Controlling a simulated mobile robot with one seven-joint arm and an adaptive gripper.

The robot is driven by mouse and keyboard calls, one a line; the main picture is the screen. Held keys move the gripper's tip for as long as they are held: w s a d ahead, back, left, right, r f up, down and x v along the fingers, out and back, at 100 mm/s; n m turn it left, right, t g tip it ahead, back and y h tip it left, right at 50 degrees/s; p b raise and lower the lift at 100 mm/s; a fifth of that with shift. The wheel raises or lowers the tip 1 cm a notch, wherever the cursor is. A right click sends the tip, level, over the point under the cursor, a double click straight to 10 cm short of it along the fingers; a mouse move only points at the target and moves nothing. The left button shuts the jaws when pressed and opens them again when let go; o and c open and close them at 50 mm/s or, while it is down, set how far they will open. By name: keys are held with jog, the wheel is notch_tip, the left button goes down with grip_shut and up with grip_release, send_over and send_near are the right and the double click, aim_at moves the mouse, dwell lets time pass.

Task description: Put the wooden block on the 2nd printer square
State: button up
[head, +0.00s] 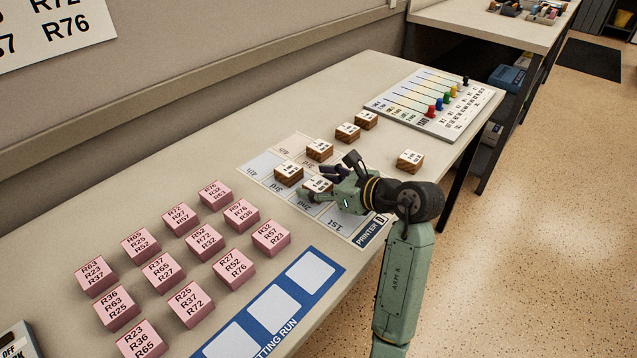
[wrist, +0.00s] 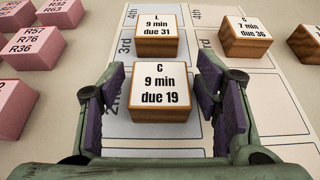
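A wooden block with a white top reading "C 9 min due 19" (wrist: 165,88) stands between my gripper's fingers, on the square marked 2nd of the left column of the printer card (wrist: 112,75). My gripper (wrist: 160,76) is open around it. A gap shows at the block's left side; the right finger is very close, and I cannot tell whether it touches. In the head view my gripper (head: 334,176) is low over the card (head: 345,222), partly hiding this block (head: 318,184). Another block, "L 9 min due 31" (wrist: 150,38), stands on the 3rd square.
A block "C 7 min due 36" (wrist: 245,42) stands in the right column. More wooden blocks (head: 348,132) stand behind, and one (head: 410,160) sits near the table edge. Several pink blocks (head: 180,219) fill the left. A pegged board (head: 435,105) lies at the back.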

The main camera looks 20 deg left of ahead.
jog(key=shift+r, duration=0.1)
jog(key=shift+d+r, duration=0.1)
jog(key=shift+r, duration=0.05)
jog(key=b+v, duration=0.3)
jog(key=v, duration=0.8)
jog(key=shift+s+d+r, duration=0.1)
jog(key=shift+s+d, duration=0.05)
jog(key=shift+d, duration=0.2)
